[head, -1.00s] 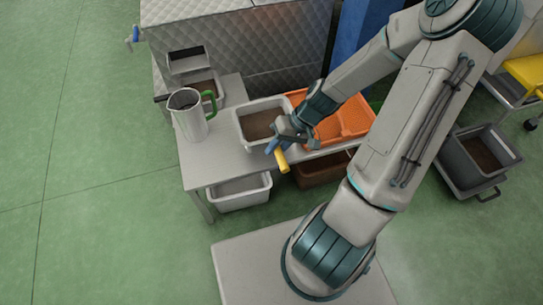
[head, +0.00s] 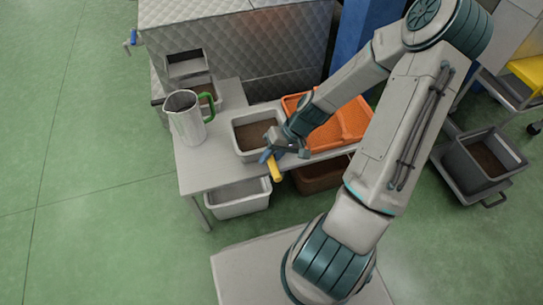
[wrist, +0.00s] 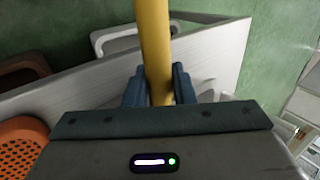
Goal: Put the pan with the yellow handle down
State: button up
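The pan shows only by its yellow handle (head: 275,170), which sticks out over the front edge of the grey table (head: 207,177). In the wrist view the yellow handle (wrist: 153,45) runs up between the two blue-grey fingers. My gripper (head: 272,155) is at the front of the table, beside the grey tub, with its fingers closed against both sides of the handle. It also shows in the wrist view (wrist: 156,88). The pan's body is hidden by my gripper and wrist, so I cannot tell whether it touches the table.
A grey tub (head: 236,137) with brown contents stands left of my gripper. Orange crates (head: 352,125) are to its right. A metal jug with a green handle (head: 187,122) stands at the left. The table's front left is bare. A bin on a trolley (head: 468,172) stands right.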

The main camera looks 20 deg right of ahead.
jog(key=o, duration=0.3)
jog(key=shift+o, duration=0.2)
jog(key=p+v, duration=0.6)
jog(key=v, duration=0.6)
jog(key=s+a+r+h, duration=0.3)
jog(key=s+r, duration=0.2)
jog(key=r, duration=0.4)
jog(key=s+a+r+t+h, duration=0.1)
jog(key=s+a+r+h, duration=0.2)
jog(key=s+r, duration=0.3)
notch_tip(320, 180, up, 3)
jog(key=shift+a+f+h, duration=0.1)
jog(key=shift+a+h, duration=0.3)
jog(key=shift+a, duration=0.25)
